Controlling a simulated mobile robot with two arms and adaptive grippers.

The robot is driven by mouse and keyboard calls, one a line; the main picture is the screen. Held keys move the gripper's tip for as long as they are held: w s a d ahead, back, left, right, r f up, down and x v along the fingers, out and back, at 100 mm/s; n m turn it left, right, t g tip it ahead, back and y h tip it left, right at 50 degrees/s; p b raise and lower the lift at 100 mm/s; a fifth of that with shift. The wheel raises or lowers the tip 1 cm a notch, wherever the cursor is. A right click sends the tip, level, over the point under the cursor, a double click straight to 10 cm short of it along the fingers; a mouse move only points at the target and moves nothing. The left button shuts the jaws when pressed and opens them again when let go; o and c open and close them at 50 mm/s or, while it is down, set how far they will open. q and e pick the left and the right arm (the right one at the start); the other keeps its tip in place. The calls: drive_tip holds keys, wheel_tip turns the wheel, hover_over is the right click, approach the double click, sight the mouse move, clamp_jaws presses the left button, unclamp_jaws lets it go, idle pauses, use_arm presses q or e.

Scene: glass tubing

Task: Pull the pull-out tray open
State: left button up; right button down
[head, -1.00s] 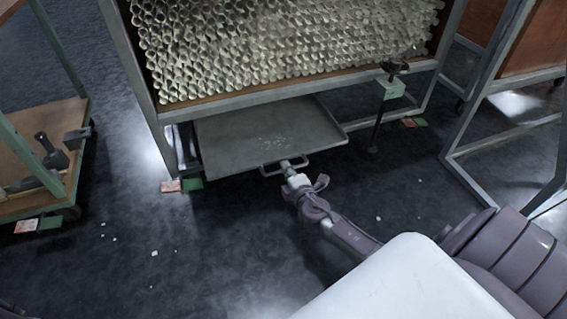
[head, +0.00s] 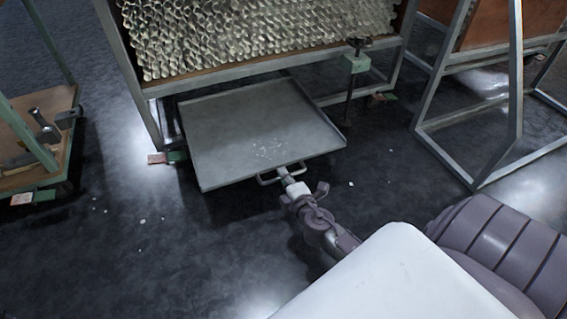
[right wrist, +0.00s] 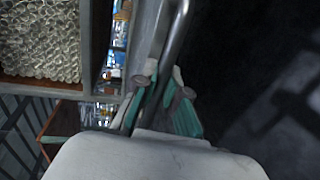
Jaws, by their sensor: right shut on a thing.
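The pull-out tray (head: 240,130) is a flat grey metal tray under the rack of glass tubes, and a large part of it sticks out in front of the rack. Small pale shards lie on it near its front. Its bar handle (head: 267,181) is on the front edge. My right gripper (head: 287,175) is shut on the handle in the head view. In the right wrist view the green-padded fingers (right wrist: 160,95) close around the grey handle bar (right wrist: 176,38). My left gripper is not in view.
The rack (head: 225,75) holds many stacked glass tubes. A wooden cart (head: 40,150) with tools stands at left, and another metal frame (head: 470,150) at right. Small shards dot the dark floor, which is otherwise clear in front.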

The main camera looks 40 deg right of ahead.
drive_tip(key=c, duration=1.3)
unclamp_jaws()
drive_tip(key=shift+o, duration=0.4)
drive_tip(key=shift+s, duration=0.1)
drive_tip(key=v, duration=0.7)
drive_tip(key=shift+s, duration=0.15)
drive_tip(key=shift+a, duration=0.1)
